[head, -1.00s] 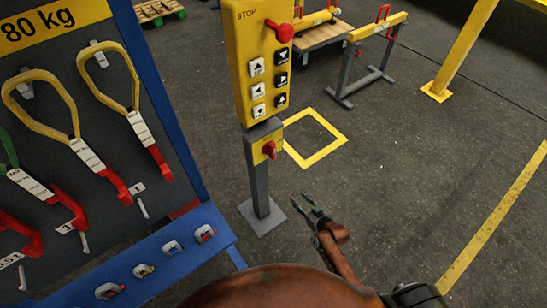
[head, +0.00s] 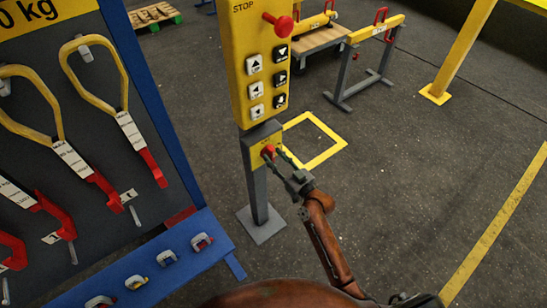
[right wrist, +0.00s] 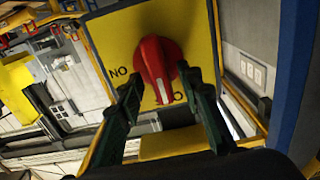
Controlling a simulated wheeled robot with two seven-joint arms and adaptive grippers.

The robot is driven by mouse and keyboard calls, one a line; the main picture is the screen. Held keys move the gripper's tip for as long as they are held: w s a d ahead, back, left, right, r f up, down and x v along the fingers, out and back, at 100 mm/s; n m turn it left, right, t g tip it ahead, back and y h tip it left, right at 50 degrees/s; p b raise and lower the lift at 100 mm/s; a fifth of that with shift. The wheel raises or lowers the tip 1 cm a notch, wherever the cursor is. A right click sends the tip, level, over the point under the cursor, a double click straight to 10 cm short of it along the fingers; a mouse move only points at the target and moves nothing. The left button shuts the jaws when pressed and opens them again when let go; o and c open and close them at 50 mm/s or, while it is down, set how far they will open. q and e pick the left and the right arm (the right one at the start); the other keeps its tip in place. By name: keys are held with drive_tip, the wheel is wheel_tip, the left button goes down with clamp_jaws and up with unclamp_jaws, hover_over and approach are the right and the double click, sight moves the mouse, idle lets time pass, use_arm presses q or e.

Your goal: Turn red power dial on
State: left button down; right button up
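The red power dial (head: 267,152) sits on a small yellow plate on the grey post, below the yellow button box. In the right wrist view the dial (right wrist: 153,58) shows large, with its white mark pointing down. The letters "NO" stand left of it; other lettering beneath is partly hidden. My right gripper (head: 281,160) is at the dial from the right. In the right wrist view its fingers (right wrist: 158,82) are open, one on each side of the dial's lower part. I cannot tell whether they touch it. My left gripper is not in view.
The yellow button box (head: 260,60) with a red stop knob (head: 280,24) is just above. A blue rack (head: 165,150) with hanging yellow-and-red slings stands at left. The floor (head: 400,170) at right is clear.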

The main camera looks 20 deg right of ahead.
drive_tip(key=shift+w+a, duration=0.1)
drive_tip(key=shift+w, duration=0.1)
clamp_jaws()
idle(0.3)
